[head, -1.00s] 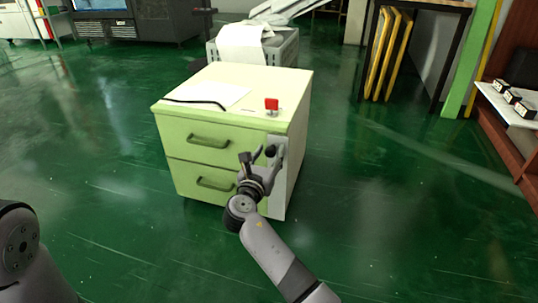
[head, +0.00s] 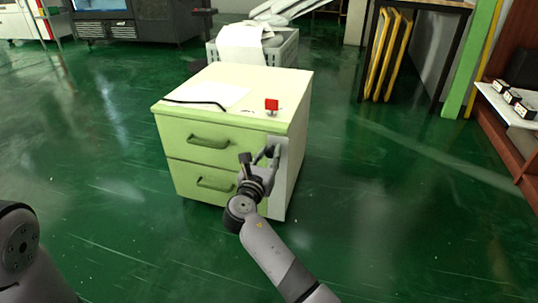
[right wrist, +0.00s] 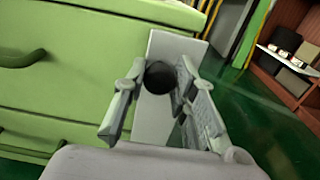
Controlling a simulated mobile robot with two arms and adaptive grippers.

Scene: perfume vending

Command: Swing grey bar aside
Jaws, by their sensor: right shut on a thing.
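The grey bar (head: 281,188) is a flat upright strip along the right edge of the green cabinet's front. It also shows in the right wrist view (right wrist: 178,46), with a round black knob (right wrist: 159,78) on its face. My right gripper (head: 262,157) is at the bar's upper part. In the right wrist view its fingers (right wrist: 160,85) stand on both sides of the knob and are shut on it. The knob is mostly hidden by the fingers in the head view. My left gripper is out of view; only part of my left arm shows.
The green cabinet (head: 180,116) has two drawers with handles. A red key-like piece (head: 271,104), a paper sheet and a black cable lie on its top. A grey crate (head: 283,49) stands behind. A shelf (head: 508,107) is at far right. Green floor is clear around the cabinet.

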